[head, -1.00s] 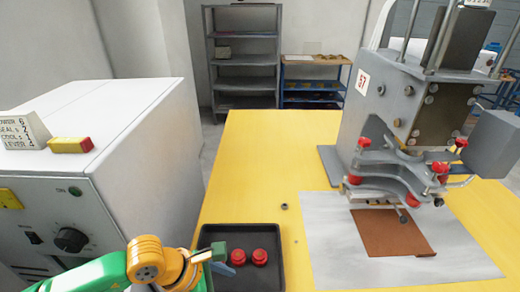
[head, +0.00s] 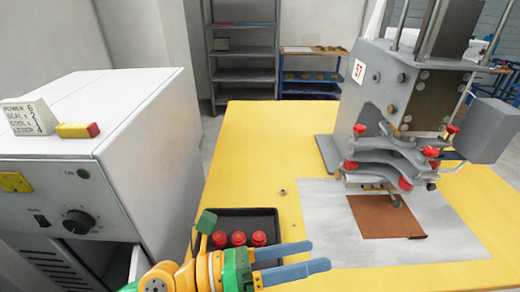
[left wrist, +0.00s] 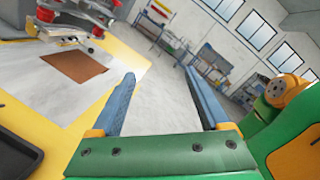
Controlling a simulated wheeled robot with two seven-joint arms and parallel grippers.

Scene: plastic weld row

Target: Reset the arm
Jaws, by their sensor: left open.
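My left gripper (head: 300,260) shows at the bottom of the head view, in front of the black tray, with its two blue fingers pointing right. It is open and empty. In the left wrist view its fingers (left wrist: 160,105) stand wide apart with nothing between them. My right gripper is not in view.
A black tray (head: 270,222) with several red caps (head: 239,239) lies on the yellow table (head: 250,150). The welding press (head: 400,115) stands at the right, over a brown sheet (head: 375,218) on a white mat (head: 450,235). A white control box (head: 120,110) stands at the left.

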